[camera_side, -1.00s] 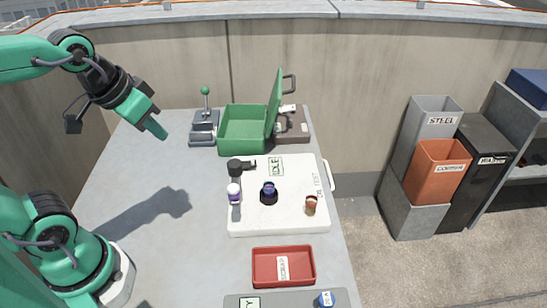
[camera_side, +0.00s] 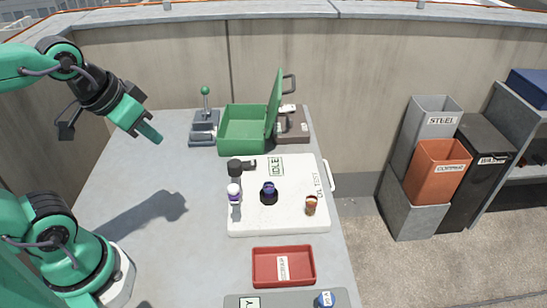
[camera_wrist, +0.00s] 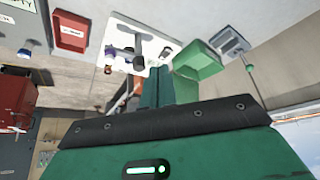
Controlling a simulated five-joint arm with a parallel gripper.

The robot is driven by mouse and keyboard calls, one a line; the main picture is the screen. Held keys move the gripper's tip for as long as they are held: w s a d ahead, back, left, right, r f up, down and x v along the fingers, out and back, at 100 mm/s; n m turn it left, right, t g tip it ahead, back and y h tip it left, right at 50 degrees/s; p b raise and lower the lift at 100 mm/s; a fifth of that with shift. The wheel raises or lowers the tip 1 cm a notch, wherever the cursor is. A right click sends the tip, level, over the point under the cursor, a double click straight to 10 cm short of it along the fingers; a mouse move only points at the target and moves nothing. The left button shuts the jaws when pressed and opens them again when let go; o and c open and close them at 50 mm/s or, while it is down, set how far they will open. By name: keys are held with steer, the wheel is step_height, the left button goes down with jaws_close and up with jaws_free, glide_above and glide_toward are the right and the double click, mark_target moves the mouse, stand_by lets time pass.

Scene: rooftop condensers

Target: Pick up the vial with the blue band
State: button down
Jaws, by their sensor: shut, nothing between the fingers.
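Three small items stand on a white board (camera_side: 290,222). A white-capped vial with a purple-blue band (camera_side: 234,194) stands upright at its left. A dark round holder (camera_side: 269,198) with a blue-violet item in it is in the middle. An amber vial with a red top (camera_side: 311,206) stands at the right. I cannot tell for sure which band is the blue one. My gripper (camera_side: 150,132) is shut and empty, high over the left of the table, well apart from all of these. Its shut fingers also show in the wrist view (camera_wrist: 165,86).
A black fixture (camera_side: 236,169) stands close behind the white-capped vial. An open green case (camera_side: 243,131) and a lever box (camera_side: 204,128) are at the back. A red tray (camera_side: 258,267) and a blue-topped item (camera_side: 325,299) are in front. The table's left side is clear.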

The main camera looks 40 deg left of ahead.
stand_by(0.3)
steer(key=c, duration=1.1)
jaws_free()
steer(key=shift+w, duration=0.1)
steer(key=m+g, duration=0.1)
steer(key=g, duration=0.4)
glide_above(269, 184)
steer(key=f, duration=0.9)
steer(key=shift+a+f, duration=0.25)
steer(key=shift+f, duration=0.1)
steer(key=shift+d+f+g, duration=0.2)
steer(key=shift+f+g, duration=0.1)
steer(key=shift+f, duration=1.3)
